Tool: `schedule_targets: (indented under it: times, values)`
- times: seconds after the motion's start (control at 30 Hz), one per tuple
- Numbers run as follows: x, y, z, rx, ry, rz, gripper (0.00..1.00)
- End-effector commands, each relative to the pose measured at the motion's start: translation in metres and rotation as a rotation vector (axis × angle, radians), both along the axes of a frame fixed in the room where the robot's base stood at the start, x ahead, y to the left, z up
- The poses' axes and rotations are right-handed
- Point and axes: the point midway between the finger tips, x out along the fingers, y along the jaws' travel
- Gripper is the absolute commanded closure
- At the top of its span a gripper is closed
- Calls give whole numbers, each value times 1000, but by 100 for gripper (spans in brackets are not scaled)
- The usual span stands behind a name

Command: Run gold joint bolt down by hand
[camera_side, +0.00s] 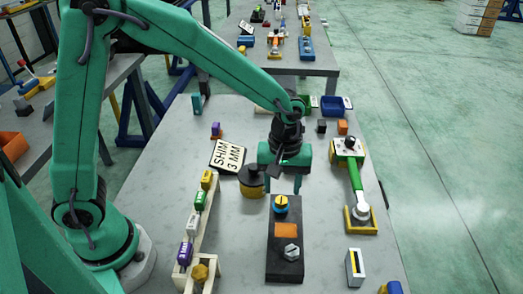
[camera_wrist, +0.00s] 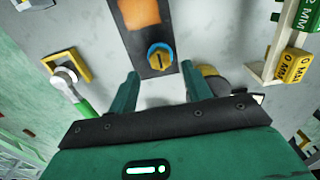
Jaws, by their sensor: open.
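A black block (camera_side: 285,262) lies on the grey table. At its end nearest my gripper is a gold bolt head with a dark slot, ringed in blue (camera_side: 281,204). It also shows in the wrist view (camera_wrist: 160,57), just beyond the gap between my fingertips. An orange square (camera_side: 286,230) and a silver hex bolt (camera_side: 291,251) sit farther along the block. My gripper (camera_side: 283,183) is open and empty, pointing down behind the gold bolt in the side view. In the wrist view its fingers (camera_wrist: 160,76) stand apart, with nothing between them. The bolt's shank is hidden.
A black-and-gold round pot (camera_side: 251,183) stands left of my gripper, near a shim sign (camera_side: 228,156). A cream rack (camera_side: 206,235) with coloured blocks is farther left. A green-handled tool (camera_side: 354,175) rests on yellow holders to the right. Bare table separates them from the block.

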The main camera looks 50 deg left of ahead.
Motion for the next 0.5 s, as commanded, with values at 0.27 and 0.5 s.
schedule_targets:
  times: [0.27,0.5]
  values:
    - [0,0,-31,1,2,0,51]
    - [0,0,-40,0,0,0,51]
